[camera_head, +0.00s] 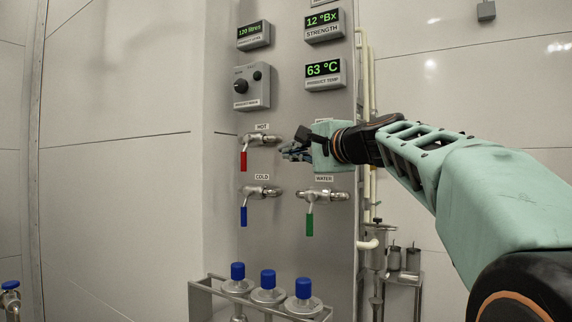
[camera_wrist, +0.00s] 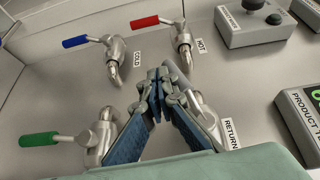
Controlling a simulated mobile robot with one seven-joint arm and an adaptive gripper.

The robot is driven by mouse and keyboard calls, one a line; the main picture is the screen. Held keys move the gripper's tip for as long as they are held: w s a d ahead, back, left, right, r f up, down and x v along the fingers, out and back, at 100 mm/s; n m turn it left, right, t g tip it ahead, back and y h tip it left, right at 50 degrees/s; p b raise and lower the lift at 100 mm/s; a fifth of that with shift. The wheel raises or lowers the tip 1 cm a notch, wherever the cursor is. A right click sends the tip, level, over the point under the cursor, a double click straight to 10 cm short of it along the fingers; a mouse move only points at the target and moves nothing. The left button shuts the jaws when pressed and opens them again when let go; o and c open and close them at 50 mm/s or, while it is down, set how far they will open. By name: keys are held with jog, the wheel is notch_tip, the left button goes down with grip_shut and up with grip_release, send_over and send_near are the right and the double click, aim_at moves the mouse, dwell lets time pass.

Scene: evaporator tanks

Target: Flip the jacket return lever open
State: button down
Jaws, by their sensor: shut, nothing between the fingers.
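The jacket return valve (camera_wrist: 208,112) is a metal fitting on the grey panel beside the RETURN label (camera_wrist: 231,133) in the wrist view. My fingers partly cover it. A grey bar that looks like its lever (camera_wrist: 178,74) runs up and left from it, close to the right of my fingertips. I cannot tell whether they touch. My gripper (camera_wrist: 160,76) is shut and empty, its blue-padded fingers meeting at the tips. In the head view my gripper (camera_head: 286,150) is in front of the return valve and hides it, with its fingertips pointing left near the hot valve.
The red hot lever (camera_head: 243,161), blue cold lever (camera_head: 243,216) and green water lever (camera_head: 310,225) hang down close by. A control box (camera_head: 252,87) and displays are above. Blue-capped bottles (camera_head: 268,280) stand in a rack below. Pipes (camera_head: 366,150) run along the panel's right edge.

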jog(key=shift+w+a+r+p, duration=0.25)
jog(key=shift+a+r+p, duration=0.2)
jog(key=shift+r, duration=0.15)
dwell(0.6)
jog(key=shift+f, duration=0.1)
dwell(1.0)
